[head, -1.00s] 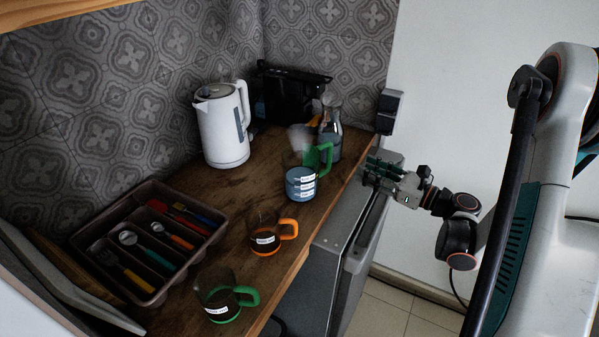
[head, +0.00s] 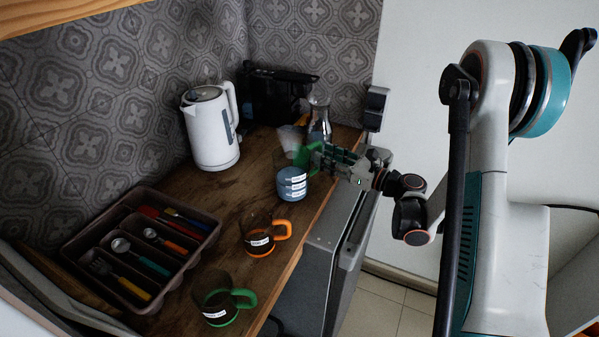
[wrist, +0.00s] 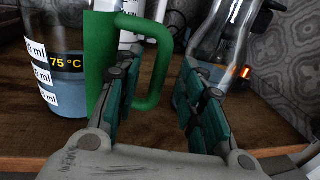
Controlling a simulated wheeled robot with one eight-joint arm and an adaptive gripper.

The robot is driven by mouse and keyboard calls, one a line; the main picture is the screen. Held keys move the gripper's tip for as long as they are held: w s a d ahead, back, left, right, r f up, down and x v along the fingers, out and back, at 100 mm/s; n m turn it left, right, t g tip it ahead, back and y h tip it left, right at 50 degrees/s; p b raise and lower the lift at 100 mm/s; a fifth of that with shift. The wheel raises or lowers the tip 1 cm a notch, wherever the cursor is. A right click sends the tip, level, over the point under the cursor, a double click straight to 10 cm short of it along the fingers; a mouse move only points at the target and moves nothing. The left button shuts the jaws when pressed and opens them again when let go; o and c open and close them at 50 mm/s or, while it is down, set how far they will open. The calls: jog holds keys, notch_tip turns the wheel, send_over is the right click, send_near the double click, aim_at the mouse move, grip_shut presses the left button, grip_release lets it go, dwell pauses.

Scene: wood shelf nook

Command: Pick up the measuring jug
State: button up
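The measuring jug (head: 291,183) is clear, with blue liquid low inside, white ml labels and a green handle; it stands upright on the wooden counter. In the wrist view the jug (wrist: 55,75) is at the left, with a 75 °C mark and the handle towards me. My gripper (head: 322,152) is at the handle side of the jug, over the counter's right edge. In the wrist view my gripper (wrist: 160,95) is open, its teal-padded fingers on either side of the handle's outer bar. I cannot tell whether either finger touches it.
A glass carafe (head: 319,120) stands close behind the jug, near my right finger in the wrist view. A white kettle (head: 210,130), a black appliance (head: 270,97), an orange-handled cup (head: 258,236), a green-handled cup (head: 216,298) and a cutlery tray (head: 190,262) share the counter.

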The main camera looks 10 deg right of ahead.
jog(key=x, duration=0.3)
jog(key=shift+w+a+f+b, duration=0.1)
jog(key=shift+w+b, duration=0.05)
jog(key=shift+b, duration=0.25)
grip_shut()
